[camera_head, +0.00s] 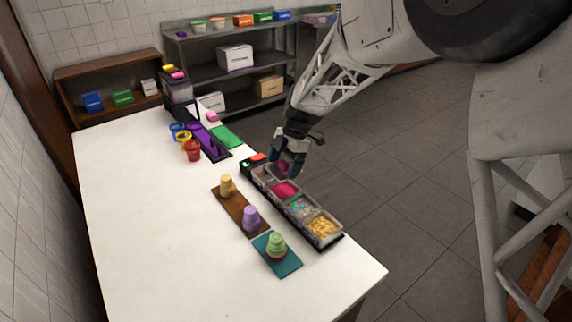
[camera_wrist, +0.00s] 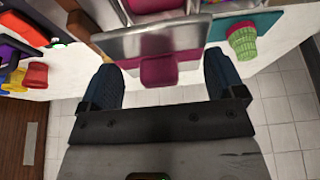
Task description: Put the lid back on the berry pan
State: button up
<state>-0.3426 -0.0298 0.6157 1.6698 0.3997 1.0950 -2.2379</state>
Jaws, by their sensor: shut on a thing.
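My gripper (camera_head: 287,165) is above the far part of the topping rail, with its fingers on either side of the lid. In the wrist view the lid is a grey plate (camera_wrist: 150,42) with a magenta knob (camera_wrist: 159,71) between the fingertips; it looks tilted. The berry pan (camera_head: 286,190) is open in the rail and shows magenta contents, just below and to the near side of my gripper. The exact contact of the fingers on the lid is unclear.
Near the berry pan are a pan of coloured sprinkles (camera_head: 302,207) and a pan of yellow topping (camera_head: 323,228). Coloured cups (camera_head: 192,151) stand farther back. The left tabletop (camera_head: 140,220) is clear.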

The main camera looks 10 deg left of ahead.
jog(key=shift+f, duration=0.1)
dwell(0.3)
jog(key=shift+f, duration=2.75)
jog(key=shift+f, duration=0.4)
jog(key=shift+s+d+f, duration=0.15)
jog(key=shift+s+f, duration=0.1)
jog(key=shift+f, duration=0.4)
dwell(0.6)
jog(key=o, duration=0.7)
jog(key=shift+o, duration=0.2)
jog(key=shift+w+r, duration=0.2)
jog(key=shift+r, duration=3.7)
